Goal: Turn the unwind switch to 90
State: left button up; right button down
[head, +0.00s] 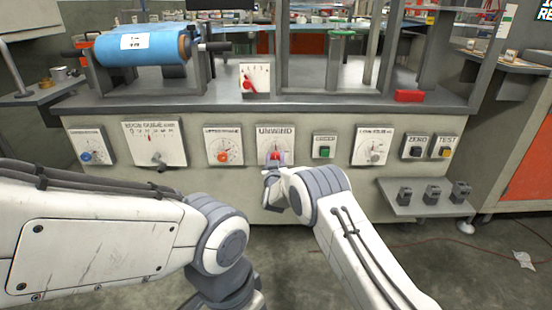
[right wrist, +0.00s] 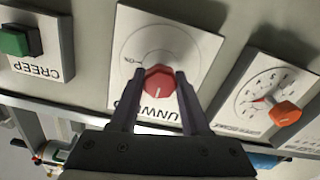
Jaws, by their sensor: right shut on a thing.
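The unwind switch is a red knob on a white plate (head: 290,140) labelled UNWIND, on the front of the machine. In the head view the red knob (head: 274,155) shows just above my right gripper (head: 272,166). In the right wrist view, which is upside down, the red knob (right wrist: 158,82) sits between the two dark fingers of my right gripper (right wrist: 158,76), which is shut on it. A white mark on the knob points toward the UNWIND lettering. A small ON label shows at the dial's left there. Other dial markings are hidden or too small. My left gripper is out of view.
An orange knob (head: 223,157) on its own dial is left of the unwind plate. A green CREEP button (head: 324,152) is to its right, with another dial (head: 373,150) beyond. A small shelf (head: 425,203) juts out at the lower right. A blue film roll (head: 140,48) lies above.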

jog(key=m, duration=0.4)
jog(key=shift+d, duration=0.1)
jog(key=m+b, duration=0.1)
jog(key=m, duration=0.4)
jog(key=m+b, duration=0.1)
jog(key=m, duration=0.3)
jog(key=shift+d+f+b, duration=0.1)
jog(key=shift+b, duration=0.3)
jog(key=shift+m+b, duration=0.7)
jog(key=shift+m, duration=1.5)
jog(key=shift+c, duration=1.9)
grip_release()
